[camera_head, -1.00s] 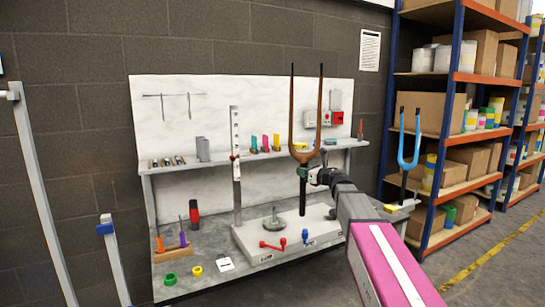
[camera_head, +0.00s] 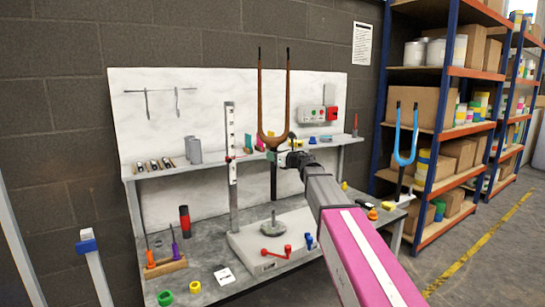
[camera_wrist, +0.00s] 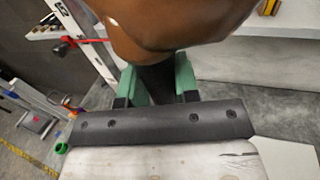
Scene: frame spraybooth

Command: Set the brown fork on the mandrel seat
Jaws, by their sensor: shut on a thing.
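The brown fork (camera_head: 272,138) is upright in the head view, its two legs pointing up and its dark steerer tube pointing down. My gripper (camera_head: 282,158) is shut on the steerer just below the crown. In the wrist view the green fingers of my gripper (camera_wrist: 157,88) close on the dark tube below the brown fork crown (camera_wrist: 160,22). The mandrel seat (camera_head: 272,226), a grey disc with a short stub, is on the white base block. The lower end of the steerer appears just above the stub in the head view, apart from it; depth is hard to tell.
A tall ruled post (camera_head: 231,160) stands left of the seat. Red (camera_head: 276,254) and blue (camera_head: 309,241) handles are at the block's front. A blue fork (camera_head: 407,150) stands on the right. A shelf (camera_head: 340,140) runs behind the held fork.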

